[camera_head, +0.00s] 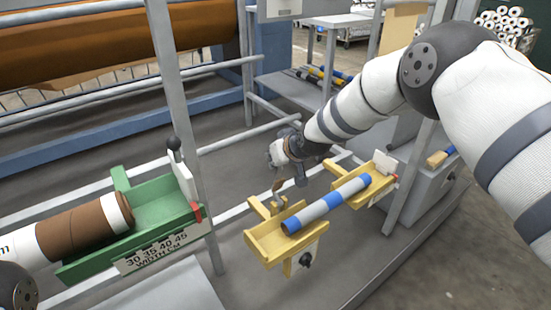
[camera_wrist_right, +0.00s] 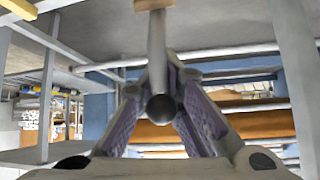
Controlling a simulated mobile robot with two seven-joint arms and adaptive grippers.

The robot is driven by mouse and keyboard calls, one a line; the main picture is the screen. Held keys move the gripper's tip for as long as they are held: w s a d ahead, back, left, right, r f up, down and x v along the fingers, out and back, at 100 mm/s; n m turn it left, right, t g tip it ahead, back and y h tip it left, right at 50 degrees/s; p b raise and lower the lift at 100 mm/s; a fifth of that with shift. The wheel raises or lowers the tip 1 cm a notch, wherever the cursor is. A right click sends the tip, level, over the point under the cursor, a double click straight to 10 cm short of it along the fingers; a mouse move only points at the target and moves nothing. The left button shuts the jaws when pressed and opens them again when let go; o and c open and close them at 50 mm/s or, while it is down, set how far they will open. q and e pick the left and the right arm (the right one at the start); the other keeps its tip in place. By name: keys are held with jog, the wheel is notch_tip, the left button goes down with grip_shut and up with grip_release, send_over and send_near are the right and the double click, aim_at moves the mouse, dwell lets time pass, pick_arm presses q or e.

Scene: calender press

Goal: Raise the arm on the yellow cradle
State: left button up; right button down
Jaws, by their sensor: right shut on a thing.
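The yellow cradle (camera_head: 268,246) stands in the middle of the head view and holds a blue-and-grey striped roll (camera_head: 333,202) lying across its two supports. My right gripper (camera_head: 292,172) is above the cradle's far left side, coming from the upper right. In the right wrist view, my right gripper (camera_wrist_right: 160,100) is shut on a grey rod with a black ball knob (camera_wrist_right: 161,108), which looks like the cradle's arm. The rod (camera_wrist_right: 156,50) runs up between the fingers to a tan piece (camera_wrist_right: 153,4). In the head view my gripper partly hides this arm. My left gripper does not show.
A green cradle (camera_head: 160,208) with a brown roll (camera_head: 80,228) and an upright black-knobbed lever (camera_head: 174,150) stands at left. A grey post (camera_head: 183,110) rises beside it. Grey rails and a large brown roller (camera_head: 120,40) lie behind. A wooden-handled brush (camera_head: 437,158) lies at right.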

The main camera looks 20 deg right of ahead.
jog(key=shift+s+a+f, duration=0.2)
jog(key=shift+a, duration=0.2)
jog(key=c, duration=1.9)
grip_release()
jog(key=shift+o, duration=1.2)
jog(key=shift+r, duration=0.1)
jog(key=shift+w, duration=0.1)
jog(key=shift+d, duration=0.15)
jog(key=shift+r, duration=0.25)
jog(key=v, duration=1.1)
jog(key=shift+s+r, duration=0.2)
jog(key=shift+s, duration=0.15)
